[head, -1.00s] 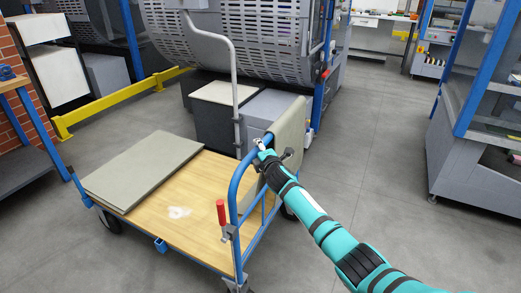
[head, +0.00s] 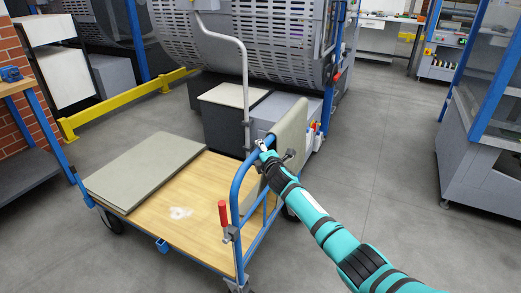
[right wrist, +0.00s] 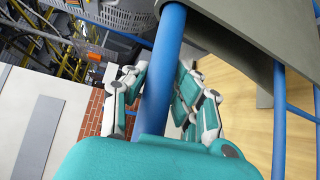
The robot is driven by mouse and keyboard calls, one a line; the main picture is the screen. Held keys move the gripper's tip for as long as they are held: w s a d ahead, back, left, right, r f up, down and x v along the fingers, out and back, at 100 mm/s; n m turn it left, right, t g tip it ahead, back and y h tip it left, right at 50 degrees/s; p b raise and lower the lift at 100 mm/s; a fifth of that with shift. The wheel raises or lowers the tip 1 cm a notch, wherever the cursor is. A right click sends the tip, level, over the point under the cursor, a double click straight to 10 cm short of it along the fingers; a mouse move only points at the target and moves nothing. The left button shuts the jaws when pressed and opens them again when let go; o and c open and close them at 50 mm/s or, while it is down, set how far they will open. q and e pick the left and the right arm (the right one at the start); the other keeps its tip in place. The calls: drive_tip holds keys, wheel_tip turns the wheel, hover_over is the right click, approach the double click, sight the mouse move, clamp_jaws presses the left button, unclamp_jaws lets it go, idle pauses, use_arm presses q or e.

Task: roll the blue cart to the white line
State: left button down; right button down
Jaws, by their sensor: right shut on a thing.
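The blue cart has a wooden deck (head: 205,211) and a blue tube handle (head: 238,190) at its right end. A grey-green board lies flat on the left part of the deck. My right gripper (head: 263,147) is at the top of the handle and is shut on its tube. In the right wrist view the fingers (right wrist: 165,95) sit on both sides of the blue tube (right wrist: 163,60). A red-gripped clamp (head: 223,215) stands at the handle's near side. My left gripper is not in view. No white line shows in either view.
A large grey machine (head: 270,40) with a dark box (head: 232,120) stands behind the cart. A yellow rail (head: 130,100) runs at the left, beside a workbench (head: 30,160). Grey cabinets (head: 485,150) stand at the right. Open floor (head: 385,150) lies between.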

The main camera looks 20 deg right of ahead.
drive_tip(key=shift+w+a+r, duration=0.1)
drive_tip(key=shift+r, duration=0.3)
drive_tip(key=c, duration=1.1)
unclamp_jaws()
drive_tip(key=shift+w+a+f, duration=0.1)
drive_tip(key=shift+c, duration=0.2)
drive_tip(key=shift+o, duration=0.5)
drive_tip(key=shift+f, duration=0.15)
drive_tip(key=shift+s, duration=0.65)
drive_tip(key=s+a+r, duration=0.1)
drive_tip(key=s, duration=0.9)
drive_tip(key=shift+s+r, duration=0.3)
drive_tip(key=shift+s, duration=0.05)
drive_tip(key=shift+f, duration=0.1)
